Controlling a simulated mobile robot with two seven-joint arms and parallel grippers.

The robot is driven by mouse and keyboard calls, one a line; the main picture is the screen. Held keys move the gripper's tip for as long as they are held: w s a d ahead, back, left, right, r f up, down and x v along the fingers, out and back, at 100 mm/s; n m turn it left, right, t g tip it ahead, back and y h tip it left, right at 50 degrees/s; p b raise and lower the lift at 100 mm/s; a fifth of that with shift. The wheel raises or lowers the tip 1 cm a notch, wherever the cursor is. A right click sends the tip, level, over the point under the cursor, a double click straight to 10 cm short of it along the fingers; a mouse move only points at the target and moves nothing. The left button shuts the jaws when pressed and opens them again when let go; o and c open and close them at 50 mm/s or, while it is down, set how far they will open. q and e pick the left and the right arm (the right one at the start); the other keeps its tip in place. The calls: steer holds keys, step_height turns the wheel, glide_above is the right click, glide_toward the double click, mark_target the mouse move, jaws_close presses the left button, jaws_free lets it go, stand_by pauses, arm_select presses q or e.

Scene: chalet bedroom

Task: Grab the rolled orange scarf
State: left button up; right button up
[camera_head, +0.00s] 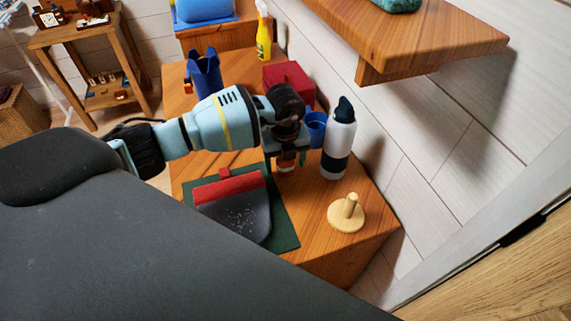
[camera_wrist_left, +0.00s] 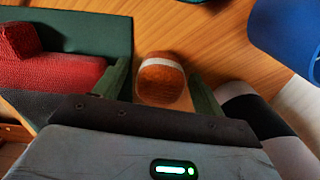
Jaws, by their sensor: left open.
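The rolled orange scarf (camera_wrist_left: 161,82), rust-orange with a white band, is on the wooden tabletop in the left wrist view. In the head view the scarf (camera_head: 286,165) is partly hidden under my left gripper. My left gripper (camera_head: 285,158) is open and points down over the scarf. In the left wrist view its two green fingers (camera_wrist_left: 162,88) stand on either side of the scarf, with a gap on the right side; whether the left finger touches it I cannot tell. My right gripper is not in view.
Close right of the gripper stand a white-and-black bottle (camera_head: 339,140) and a blue mug (camera_head: 315,128). A dustpan (camera_head: 240,212) with a red brush (camera_head: 228,187) lies on a green mat (camera_head: 283,232). A wooden peg stand (camera_head: 346,214) is in front; a red box (camera_head: 289,78) is behind. A shelf (camera_head: 430,35) overhangs at right.

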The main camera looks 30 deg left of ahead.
arm_select(q)
steer(key=c, duration=1.1)
steer(key=shift+o, duration=0.2)
step_height(320, 180, up, 10)
steer(key=shift+r+p, duration=0.1)
steer(key=shift+p, duration=0.2)
